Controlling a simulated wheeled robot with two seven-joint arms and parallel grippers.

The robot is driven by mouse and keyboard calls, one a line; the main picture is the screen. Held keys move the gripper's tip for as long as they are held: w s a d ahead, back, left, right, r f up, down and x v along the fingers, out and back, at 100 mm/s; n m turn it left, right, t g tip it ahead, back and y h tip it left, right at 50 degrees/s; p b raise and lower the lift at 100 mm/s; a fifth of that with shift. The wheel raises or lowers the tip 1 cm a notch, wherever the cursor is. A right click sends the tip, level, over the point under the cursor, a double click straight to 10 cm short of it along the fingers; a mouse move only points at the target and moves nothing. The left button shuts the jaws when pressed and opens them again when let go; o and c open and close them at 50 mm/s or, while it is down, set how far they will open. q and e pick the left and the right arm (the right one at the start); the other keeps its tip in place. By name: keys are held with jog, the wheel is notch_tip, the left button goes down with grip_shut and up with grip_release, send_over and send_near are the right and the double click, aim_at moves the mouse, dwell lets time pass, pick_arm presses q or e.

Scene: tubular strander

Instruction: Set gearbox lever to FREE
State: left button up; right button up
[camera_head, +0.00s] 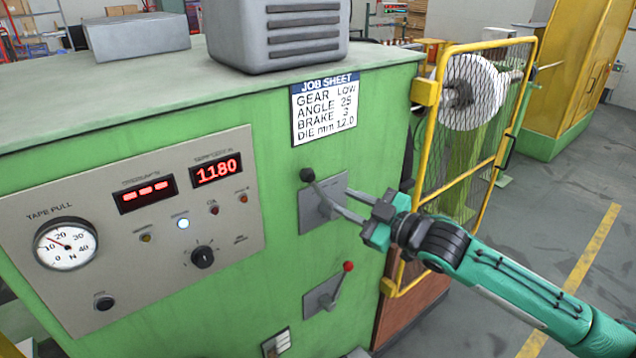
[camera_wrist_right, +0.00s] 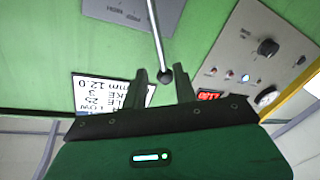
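The gearbox lever has a black ball knob (camera_head: 307,175) on a thin metal rod and rises from a grey plate (camera_head: 313,216) on the green cabinet. The knob points up and left in the head view. My right gripper (camera_head: 344,202) is in front of this plate, fingers toward the cabinet. In the right wrist view the lever knob (camera_wrist_right: 166,76) shows between the two open fingers, with gaps on both sides; whether it lies at fingertip depth I cannot tell. The plate's lettering (camera_wrist_right: 130,15) is too blurred to read. My left gripper is not in view.
A second lever with a red knob (camera_head: 348,267) stands below on its own plate. A job sheet (camera_head: 324,108) reads GEAR LOW. A control panel (camera_head: 130,230) with displays and a gauge is at left. A yellow mesh guard (camera_head: 470,150) stands right of the cabinet, near my arm.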

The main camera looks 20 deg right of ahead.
aim_at(319, 190)
jog(key=p+x, duration=0.3)
jog(key=x, duration=0.5)
jog(key=shift+r, duration=0.15)
jog(key=shift+w+a, duration=0.25)
jog(key=shift+w, duration=0.1)
grip_shut()
